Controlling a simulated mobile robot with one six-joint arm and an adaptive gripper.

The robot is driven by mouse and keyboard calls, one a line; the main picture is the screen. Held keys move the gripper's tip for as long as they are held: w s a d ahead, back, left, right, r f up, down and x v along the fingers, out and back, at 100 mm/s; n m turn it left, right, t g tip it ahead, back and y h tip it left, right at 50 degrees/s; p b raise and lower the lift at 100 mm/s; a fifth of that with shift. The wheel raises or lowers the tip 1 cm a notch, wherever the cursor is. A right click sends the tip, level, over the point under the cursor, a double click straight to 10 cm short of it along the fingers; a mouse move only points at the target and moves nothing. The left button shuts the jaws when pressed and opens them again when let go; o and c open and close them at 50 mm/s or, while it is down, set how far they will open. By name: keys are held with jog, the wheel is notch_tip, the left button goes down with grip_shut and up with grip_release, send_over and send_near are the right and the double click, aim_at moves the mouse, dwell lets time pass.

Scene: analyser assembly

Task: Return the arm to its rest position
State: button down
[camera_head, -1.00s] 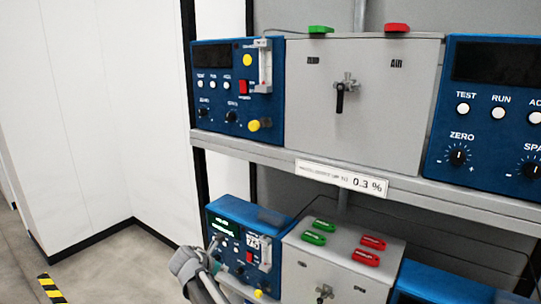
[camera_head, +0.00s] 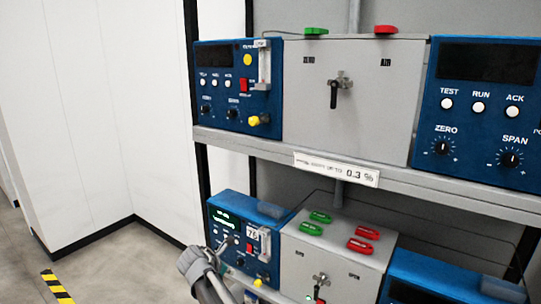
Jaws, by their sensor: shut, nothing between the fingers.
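My gripper (camera_head: 224,249) is at the lower left, in front of the lower blue analyser panel (camera_head: 222,207). Its fingers look small and dark here, and they are shut with nothing held. My grey arm links run from it down to the bottom edge of the picture. I cannot tell whether the fingertips touch the panel or stand apart from it.
Above are a shelf (camera_head: 240,146), a blue panel (camera_head: 222,62), a grey valve box (camera_head: 375,110) with a black handle, and a larger blue panel (camera_head: 480,120). A lower grey box (camera_head: 325,265) carries green and red tags.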

jog(key=s+d+f+m+g+y, duration=0.1)
jog(key=s+d+m+g, duration=0.1)
jog(key=s+d+m, duration=0.3)
jog(key=s+d+f+m+g+y, duration=0.2)
jog(key=s+d+m, duration=0.4)
jog(key=d+m, duration=0.7)
jog(key=s+d+f+m+g+y, duration=0.2)
jog(key=s+d+m, duration=0.4)
jog(key=d+m, duration=0.3)
jog(key=shift+s+d+m+g, duration=0.3)
jog(key=shift+d+g, duration=0.3)
jog(key=shift+d, duration=1.2)
jog(key=shift+f, duration=0.1)
jog(key=shift+d, duration=0.1)
